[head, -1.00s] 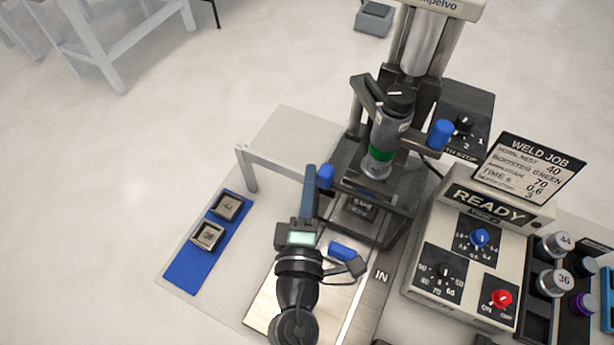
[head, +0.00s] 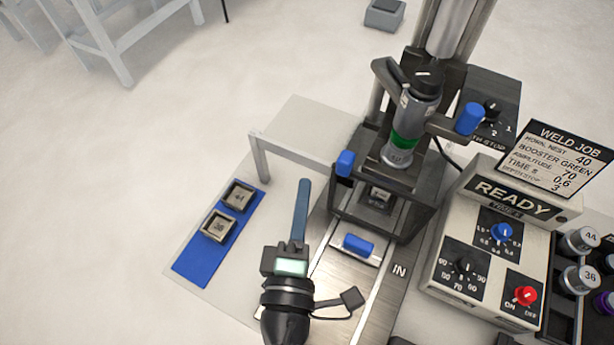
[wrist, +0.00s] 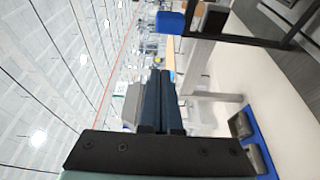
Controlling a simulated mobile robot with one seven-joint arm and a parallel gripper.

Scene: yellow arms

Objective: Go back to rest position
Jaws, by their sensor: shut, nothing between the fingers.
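My gripper (head: 302,212) is shut and empty, its blue-grey fingers together, above the bench to the left of the metal slide. In the wrist view my gripper (wrist: 161,78) shows the same closed fingers, with nothing between them. The welding press (head: 405,130) stands just to the right, its horn with a green band pointing down over a nest block (head: 378,197). A blue handle (head: 358,245) lies on the slide, right of my gripper and apart from it.
A blue mat (head: 196,262) holds two square nests (head: 219,226) marked 44 and 36. The control box (head: 482,255) reads READY, with a job card (head: 556,165) above. Labelled cylinders (head: 578,240) stand at the right edge.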

